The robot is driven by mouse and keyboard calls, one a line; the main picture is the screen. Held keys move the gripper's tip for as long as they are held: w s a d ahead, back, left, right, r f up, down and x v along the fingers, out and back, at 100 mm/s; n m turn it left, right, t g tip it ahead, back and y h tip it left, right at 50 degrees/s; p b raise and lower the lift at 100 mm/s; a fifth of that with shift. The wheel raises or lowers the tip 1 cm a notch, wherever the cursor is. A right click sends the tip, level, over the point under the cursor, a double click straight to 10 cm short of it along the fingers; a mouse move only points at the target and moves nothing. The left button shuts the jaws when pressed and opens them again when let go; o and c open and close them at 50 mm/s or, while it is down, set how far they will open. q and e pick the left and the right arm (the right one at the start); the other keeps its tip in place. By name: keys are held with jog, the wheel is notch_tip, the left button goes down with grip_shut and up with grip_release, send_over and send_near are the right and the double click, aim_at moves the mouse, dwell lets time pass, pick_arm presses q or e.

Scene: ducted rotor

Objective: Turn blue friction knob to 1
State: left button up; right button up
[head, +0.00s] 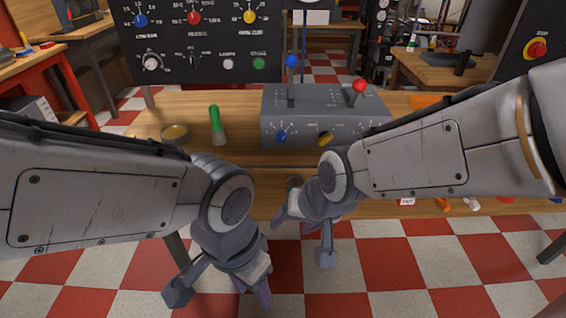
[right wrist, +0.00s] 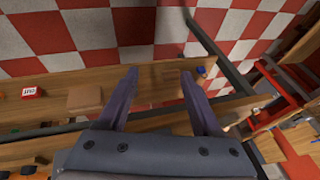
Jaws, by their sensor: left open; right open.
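A grey control box (head: 320,117) stands on the wooden bench. A blue knob (head: 282,137) with dial marks is on its front at the left; the marks are too small to read. Another blue knob (head: 140,20) with a numbered scale is at the upper left of the black panel (head: 207,45). I cannot read the word friction at either knob. My left gripper (head: 218,287) is open and empty, low in front of the bench. My right gripper (head: 303,235) is open and empty, below and in front of the box; its spread fingers show in the right wrist view (right wrist: 158,80).
The box also has a yellow-and-black knob (head: 325,138), a blue-topped lever (head: 291,62) and a red-topped lever (head: 359,87). A green-handled tool (head: 216,125) and a round brass-coloured item (head: 175,134) are on the bench to the left. The checkered floor in front is clear.

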jog(key=w+a+f+m+t+y+b, duration=0.1)
jog(key=w+a+f+m+t+b, duration=0.2)
jog(key=w+f+m+b, duration=0.3)
jog(key=m+t+h+b, duration=0.4)
jog(key=m+t+b, duration=0.75)
jog(key=m, duration=1.05)
send_near(281, 139)
pick_arm(q)
notch_tip(281, 139, down, 22)
jog(key=b, duration=0.1)
jog(key=shift+r, duration=0.2)
pick_arm(e)
jog(key=shift+g, duration=0.25)
jog(key=w, duration=0.8)
jog(key=shift+r, duration=0.15)
grip_shut()
